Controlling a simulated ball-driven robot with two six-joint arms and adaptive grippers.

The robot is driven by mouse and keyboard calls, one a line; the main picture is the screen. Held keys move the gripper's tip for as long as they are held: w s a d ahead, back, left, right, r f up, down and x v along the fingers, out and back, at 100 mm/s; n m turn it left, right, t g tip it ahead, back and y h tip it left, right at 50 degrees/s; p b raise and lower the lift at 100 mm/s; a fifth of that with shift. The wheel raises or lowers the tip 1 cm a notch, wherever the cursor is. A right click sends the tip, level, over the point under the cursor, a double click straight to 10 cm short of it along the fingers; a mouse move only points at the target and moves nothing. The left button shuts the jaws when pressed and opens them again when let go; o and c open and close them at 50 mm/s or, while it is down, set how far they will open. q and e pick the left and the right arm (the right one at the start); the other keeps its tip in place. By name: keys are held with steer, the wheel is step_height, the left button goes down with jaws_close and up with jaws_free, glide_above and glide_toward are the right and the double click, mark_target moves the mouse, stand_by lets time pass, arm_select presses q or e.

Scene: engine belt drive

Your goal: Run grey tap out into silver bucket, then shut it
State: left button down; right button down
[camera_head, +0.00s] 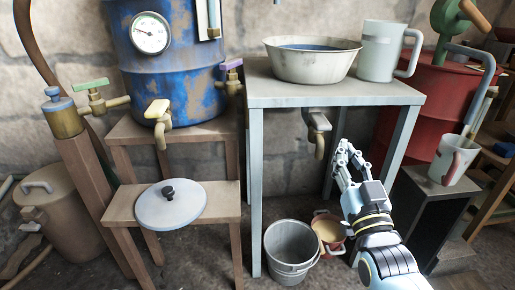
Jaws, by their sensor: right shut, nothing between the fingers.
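The grey tap (318,121) hangs under the top of the grey table, with a grey lever and a brass spout pointing down. No stream shows below its spout. The silver bucket (290,249) stands upright on the floor under the table, below and a little left of the spout in the picture. Its visible inside looks empty, though its bottom is hard to make out. My right gripper (345,151) is shut and empty, just right of the tap's spout and apart from it. My left gripper is not in view.
A red pot (327,233) with tan contents stands beside the bucket, close to my right arm. The grey table (340,92) carries a wide basin (312,57) and a white jug (382,50). A blue barrel (172,65) with other taps stands left.

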mark_target(320, 121)
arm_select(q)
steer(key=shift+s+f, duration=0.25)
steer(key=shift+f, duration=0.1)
arm_select(e)
steer(key=shift+w+f, duration=0.1)
steer(key=shift+f, duration=0.1)
